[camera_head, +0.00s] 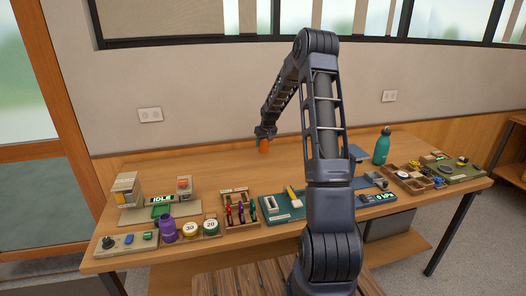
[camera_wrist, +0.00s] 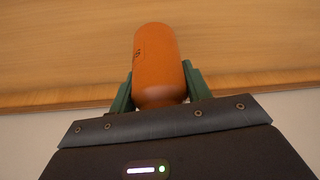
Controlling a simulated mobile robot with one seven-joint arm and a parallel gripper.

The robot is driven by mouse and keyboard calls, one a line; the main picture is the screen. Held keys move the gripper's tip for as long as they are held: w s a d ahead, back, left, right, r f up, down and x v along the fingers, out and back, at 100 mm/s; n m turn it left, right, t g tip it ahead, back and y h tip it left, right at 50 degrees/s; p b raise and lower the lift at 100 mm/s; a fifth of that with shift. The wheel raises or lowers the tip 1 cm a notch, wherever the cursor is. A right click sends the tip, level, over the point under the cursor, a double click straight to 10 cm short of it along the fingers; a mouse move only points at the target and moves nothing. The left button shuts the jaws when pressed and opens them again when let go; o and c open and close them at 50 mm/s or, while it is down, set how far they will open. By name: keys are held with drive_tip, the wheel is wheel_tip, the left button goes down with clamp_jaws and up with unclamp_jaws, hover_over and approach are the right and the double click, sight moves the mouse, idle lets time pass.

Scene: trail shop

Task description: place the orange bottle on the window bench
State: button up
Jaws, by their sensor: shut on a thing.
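The orange bottle (camera_head: 264,146) is at the back of the wooden window bench (camera_head: 215,163), left of centre in the head view. My gripper (camera_head: 264,135) points down and is shut on it from above. In the wrist view, the orange bottle (camera_wrist: 157,55) sits between the two green fingers of my gripper (camera_wrist: 160,88), its far end pointing away from my wrist. Bare bench wood (camera_wrist: 60,45) shows behind it. I cannot tell whether the bottle touches the bench top.
A purple bottle (camera_head: 168,229), round tins (camera_head: 190,230) and a pen tray (camera_head: 240,211) stand along the front left. A teal bottle (camera_head: 382,146) and a wooden organiser (camera_head: 408,177) are at the right. The back left of the bench is clear; the wall is close behind.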

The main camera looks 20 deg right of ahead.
sight(263, 149)
drive_tip(key=shift+f, duration=2.45)
drive_tip(key=o, duration=1.1)
drive_tip(key=shift+f, duration=0.15)
drive_tip(key=v, duration=1.2)
drive_tip(key=s+a+r+h, duration=0.1)
drive_tip(key=s+a+r, duration=0.1)
drive_tip(key=s+r, duration=0.8)
drive_tip(key=s+a+r, duration=0.2)
drive_tip(key=s+r, duration=0.6)
drive_tip(key=s, duration=0.5)
drive_tip(key=s+a+r+m, duration=0.1)
drive_tip(key=s+r+m, duration=0.1)
drive_tip(key=s, duration=2.6)
drive_tip(key=shift+s, duration=0.15)
